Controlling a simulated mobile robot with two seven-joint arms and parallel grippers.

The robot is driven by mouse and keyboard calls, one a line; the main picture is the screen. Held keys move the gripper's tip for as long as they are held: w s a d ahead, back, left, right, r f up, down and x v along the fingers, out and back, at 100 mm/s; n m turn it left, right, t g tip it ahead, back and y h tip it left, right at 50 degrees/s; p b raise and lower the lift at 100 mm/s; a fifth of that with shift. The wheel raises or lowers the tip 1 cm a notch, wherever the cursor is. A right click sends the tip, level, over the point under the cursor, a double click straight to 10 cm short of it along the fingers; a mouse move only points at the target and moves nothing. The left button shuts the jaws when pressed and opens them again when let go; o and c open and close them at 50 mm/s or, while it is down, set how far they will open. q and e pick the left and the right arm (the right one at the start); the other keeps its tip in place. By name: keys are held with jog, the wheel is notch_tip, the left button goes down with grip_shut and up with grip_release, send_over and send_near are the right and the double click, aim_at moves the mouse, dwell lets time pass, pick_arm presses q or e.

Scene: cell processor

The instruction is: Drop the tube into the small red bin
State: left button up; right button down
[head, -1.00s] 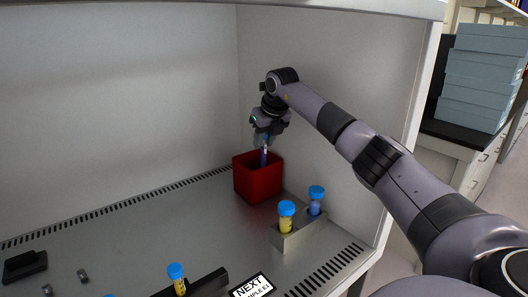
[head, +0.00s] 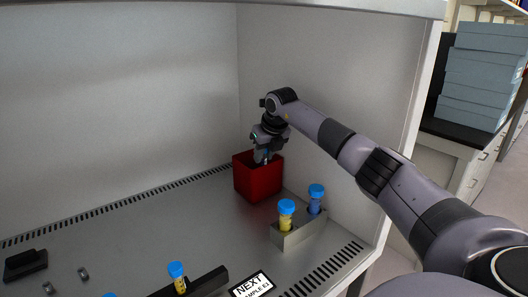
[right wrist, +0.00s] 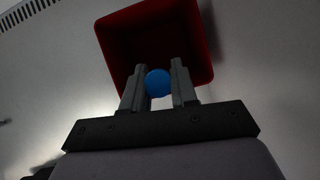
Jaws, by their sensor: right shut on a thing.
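The small red bin (head: 258,184) stands on the metal work surface near the back right corner of the cabinet. My right gripper (head: 262,159) is at the bin's open top, with its fingertips about at the rim. It is shut on the tube, whose blue cap (right wrist: 158,83) shows between the two fingers in the right wrist view. The rest of the tube is hidden behind the cap and the bin wall. The red bin (right wrist: 205,50) lies beyond the fingers in that view. My left gripper is not in view.
A metal block (head: 298,236) right of centre holds a yellow tube (head: 286,222) and a blue tube (head: 315,205), both blue-capped. Another yellow tube (head: 179,284) is at a black rack (head: 207,284) in front. The surface left of the bin is clear.

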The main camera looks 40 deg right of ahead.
jog(key=c, duration=0.9)
grip_release()
jog(key=shift+r, duration=0.1)
jog(key=shift+r, duration=0.3)
jog(key=b+v, duration=0.1)
jog(key=v, duration=1.1)
jog(key=shift+r, duration=0.25)
